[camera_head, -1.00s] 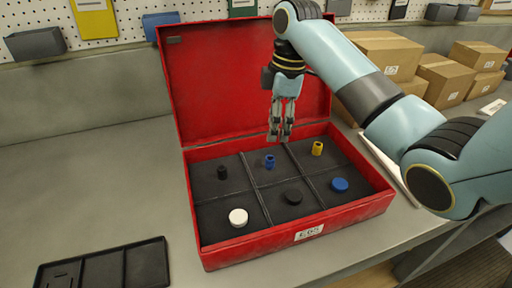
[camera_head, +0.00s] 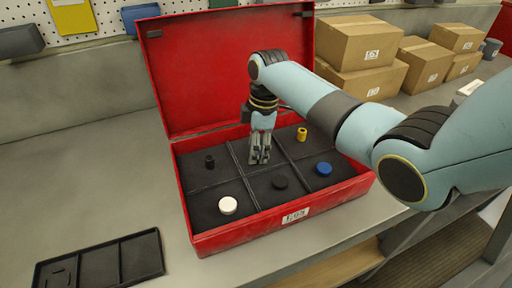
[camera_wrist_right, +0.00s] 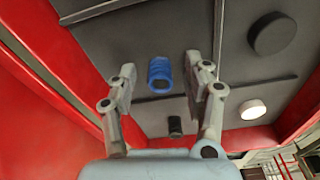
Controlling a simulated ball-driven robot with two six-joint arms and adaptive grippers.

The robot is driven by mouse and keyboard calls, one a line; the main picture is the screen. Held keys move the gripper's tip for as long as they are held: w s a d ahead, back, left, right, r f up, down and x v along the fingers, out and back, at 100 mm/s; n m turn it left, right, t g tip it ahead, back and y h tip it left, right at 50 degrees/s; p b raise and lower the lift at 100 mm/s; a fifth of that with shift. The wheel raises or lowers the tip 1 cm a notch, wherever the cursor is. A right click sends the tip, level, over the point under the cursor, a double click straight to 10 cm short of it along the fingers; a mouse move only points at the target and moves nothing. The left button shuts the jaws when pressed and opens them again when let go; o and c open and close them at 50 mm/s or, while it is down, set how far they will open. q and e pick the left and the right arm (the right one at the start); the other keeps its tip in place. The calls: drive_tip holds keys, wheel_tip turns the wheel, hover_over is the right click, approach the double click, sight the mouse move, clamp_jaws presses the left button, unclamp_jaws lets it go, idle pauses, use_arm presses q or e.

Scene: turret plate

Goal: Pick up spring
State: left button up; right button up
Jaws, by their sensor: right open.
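The red case (camera_head: 232,241) stands open on the bench, its black inside split into several compartments. My right gripper (camera_head: 260,160) points down into the back middle compartment. In the wrist view my right gripper (camera_wrist_right: 162,85) is open, with the blue spring-like piece (camera_wrist_right: 160,73) between its fingers and apart from both. In the head view the gripper hides this blue piece. A black spring-like piece (camera_head: 210,161) stands in the back left compartment and a yellow one (camera_head: 302,134) in the back right. My left gripper is not in view.
White (camera_head: 228,205), black (camera_head: 280,183) and blue (camera_head: 324,169) discs lie in the front compartments. A black divided tray (camera_head: 100,264) lies at the front left of the bench. Cardboard boxes (camera_head: 362,45) stand at the back right. The case's upright lid (camera_head: 200,80) is behind the gripper.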

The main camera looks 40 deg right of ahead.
drive_tip(key=c, duration=1)
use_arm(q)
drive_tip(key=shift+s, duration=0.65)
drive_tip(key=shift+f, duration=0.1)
use_arm(e)
drive_tip(key=shift+r, duration=0.15)
